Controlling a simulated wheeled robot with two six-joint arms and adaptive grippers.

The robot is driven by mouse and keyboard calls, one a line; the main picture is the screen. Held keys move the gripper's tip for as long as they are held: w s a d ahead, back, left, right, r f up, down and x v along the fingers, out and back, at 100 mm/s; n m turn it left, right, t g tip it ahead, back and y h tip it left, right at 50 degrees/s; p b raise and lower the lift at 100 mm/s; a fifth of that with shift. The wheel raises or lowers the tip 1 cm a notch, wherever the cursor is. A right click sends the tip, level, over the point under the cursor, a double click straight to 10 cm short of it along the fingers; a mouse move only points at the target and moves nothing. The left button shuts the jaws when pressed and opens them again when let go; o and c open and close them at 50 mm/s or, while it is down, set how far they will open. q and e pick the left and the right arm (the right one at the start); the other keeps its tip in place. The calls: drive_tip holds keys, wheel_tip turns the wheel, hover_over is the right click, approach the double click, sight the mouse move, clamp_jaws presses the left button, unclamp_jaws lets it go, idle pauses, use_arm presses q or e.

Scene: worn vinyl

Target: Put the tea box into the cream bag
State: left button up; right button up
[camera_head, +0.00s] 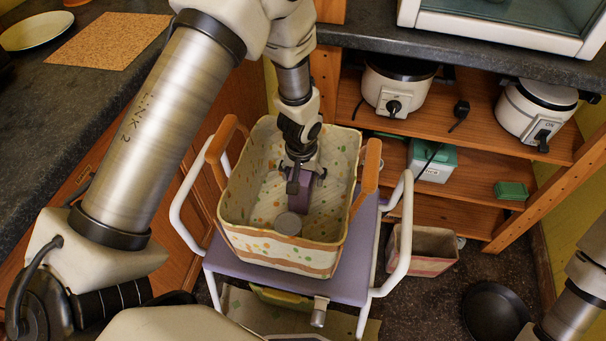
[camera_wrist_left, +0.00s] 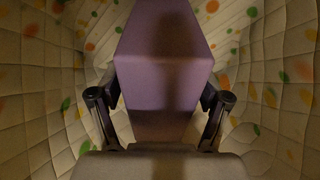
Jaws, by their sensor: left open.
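The cream bag (camera_head: 282,255) is an open, quilted, spotted bag with two orange-brown handles, standing upright on a purple seat. The purple tea box (camera_head: 304,192) is inside the bag, partly hidden by my gripper. In the left wrist view the tea box (camera_wrist_left: 165,70) fills the middle, with the spotted bag lining around it. My left gripper (camera_head: 301,178) reaches down into the bag. Its fingers are open, one on each side of the tea box; whether they touch it I cannot tell. My right gripper is out of view.
A grey round-topped object (camera_head: 288,223) is also in the bag. The purple seat (camera_head: 262,284) has white rails (camera_head: 401,235) on both sides. Wooden shelves (camera_head: 432,205) with cookers stand behind right. A dark counter (camera_head: 60,105) is at left. A small bin (camera_head: 425,262) and black pan (camera_head: 494,314) are on the floor.

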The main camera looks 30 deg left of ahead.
use_arm(q)
drive_tip(key=r+p, duration=0.1)
drive_tip(key=r, duration=0.3)
drive_tip(key=s+r+p, duration=0.1)
drive_tip(key=r, duration=0.7)
drive_tip(key=shift+s+d+p, duration=0.2)
drive_tip(key=shift+s+p, duration=0.05)
drive_tip(key=shift+p, duration=0.15)
